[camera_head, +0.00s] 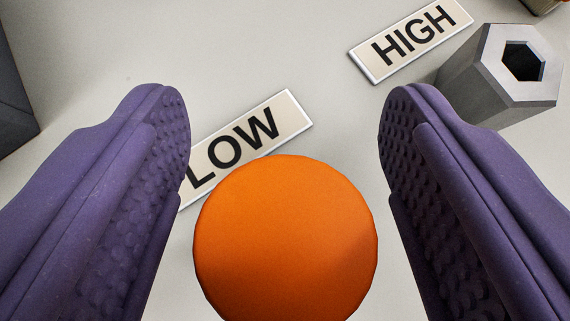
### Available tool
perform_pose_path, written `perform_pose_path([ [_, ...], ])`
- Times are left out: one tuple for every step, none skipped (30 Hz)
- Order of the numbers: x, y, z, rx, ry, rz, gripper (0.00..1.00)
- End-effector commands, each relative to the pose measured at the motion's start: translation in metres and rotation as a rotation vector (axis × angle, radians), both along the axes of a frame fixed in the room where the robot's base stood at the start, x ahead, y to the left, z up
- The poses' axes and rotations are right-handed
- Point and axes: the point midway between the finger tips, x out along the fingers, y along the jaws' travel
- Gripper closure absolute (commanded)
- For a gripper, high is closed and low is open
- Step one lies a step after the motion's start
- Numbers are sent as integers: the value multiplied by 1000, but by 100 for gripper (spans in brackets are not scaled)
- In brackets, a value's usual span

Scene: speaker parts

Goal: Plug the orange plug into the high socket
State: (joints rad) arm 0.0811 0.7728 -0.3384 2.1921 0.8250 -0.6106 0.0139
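The orange plug (286,240) shows as a large round end low in the middle of the view, between the two purple fingers of my gripper (284,110). The fingers are apart, with a visible gap on each side of the plug. The plug's lower part is hidden or out of frame. The "HIGH" label (411,38) lies at the upper right. Beside it stands a grey hexagonal socket (487,72) with a dark hexagonal hole, empty as far as it shows. My right finger is near the socket's lower left side in the picture.
The "LOW" label (290,108) lies near the middle, partly hidden by the plug and my left finger. A dark block (12,105) stands at the left edge. A brownish thing (543,5) is cut off at the top right corner. The pale surface (190,45) at upper left is bare.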

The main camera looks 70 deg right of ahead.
Motion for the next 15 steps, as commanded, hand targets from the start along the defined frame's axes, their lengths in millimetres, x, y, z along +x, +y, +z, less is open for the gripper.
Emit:
perform_pose_path([
  [0,0,0,0,0,0,44],
  [0,0,0,0,0,0,51],
  [0,0,0,0,0,0,60],
  [0,0,0,0,0,0,67],
  [0,0,0,0,0,0,74],
  [0,0,0,0,0,0,83],
  [0,0,0,0,0,0,90],
  [0,0,0,0,0,0,91],
  [0,0,0,0,0,0,91],
  [0,0,0,0,0,0,91],
  [0,0,0,0,0,0,91],
  [0,0,0,0,0,0,91],
  [0,0,0,0,0,0,91],
  [0,0,1,0,0,0,91],
  [0,0,2,0,0,0,91],
])
